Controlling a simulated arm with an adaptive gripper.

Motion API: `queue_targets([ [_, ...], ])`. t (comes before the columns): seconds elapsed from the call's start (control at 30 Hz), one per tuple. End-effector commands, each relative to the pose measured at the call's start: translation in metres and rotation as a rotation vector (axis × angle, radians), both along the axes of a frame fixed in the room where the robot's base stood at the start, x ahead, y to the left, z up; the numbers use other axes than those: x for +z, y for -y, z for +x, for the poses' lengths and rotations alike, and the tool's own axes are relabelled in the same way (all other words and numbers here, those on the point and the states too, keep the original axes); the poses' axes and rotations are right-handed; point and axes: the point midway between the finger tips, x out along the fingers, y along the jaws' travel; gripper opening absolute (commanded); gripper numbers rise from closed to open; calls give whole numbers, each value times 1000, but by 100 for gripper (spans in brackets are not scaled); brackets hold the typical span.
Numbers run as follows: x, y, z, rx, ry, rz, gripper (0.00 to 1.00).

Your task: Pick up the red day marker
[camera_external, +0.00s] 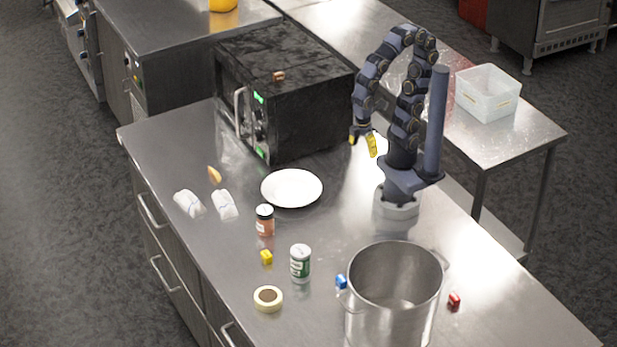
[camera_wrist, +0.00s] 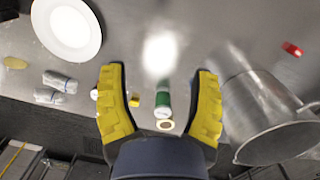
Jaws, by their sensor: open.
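The red day marker is a small red block (camera_external: 454,300) lying on the steel counter, just right of the large pot. It also shows in the wrist view (camera_wrist: 292,49), at the upper right, beyond the pot's rim. My gripper (camera_external: 364,143) is raised above the counter, between the black oven and my base, well away from the red marker. In the wrist view its two yellow fingers (camera_wrist: 159,72) are spread apart with nothing between them; the bare counter and small items show below.
The steel pot (camera_external: 394,290) stands close beside the red marker. A blue block (camera_external: 341,282), yellow block (camera_external: 266,257), tape roll (camera_external: 268,298), green-labelled jar (camera_external: 300,263), orange-labelled jar (camera_external: 265,220) and white plate (camera_external: 291,188) share the counter. The black oven (camera_external: 280,90) stands behind.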

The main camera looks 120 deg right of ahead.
Motion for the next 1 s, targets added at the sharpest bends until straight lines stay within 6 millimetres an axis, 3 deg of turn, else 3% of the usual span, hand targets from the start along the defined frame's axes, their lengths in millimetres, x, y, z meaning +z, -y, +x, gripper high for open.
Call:
queue_targets([
  [0.1,-25,-45,40,237,47,-4,61],
  [0.2,-49,-94,64,435,100,10,61],
  [0.33,-87,-168,71,695,160,49,61],
  [0.47,-130,-247,51,951,210,113,61],
  [0.6,-174,-313,4,1194,243,196,61],
  [0.7,-196,-344,-27,1298,264,257,61],
  [0.8,-208,-373,-44,1292,301,341,61],
  [1.0,-217,-395,-53,1247,333,413,61],
])
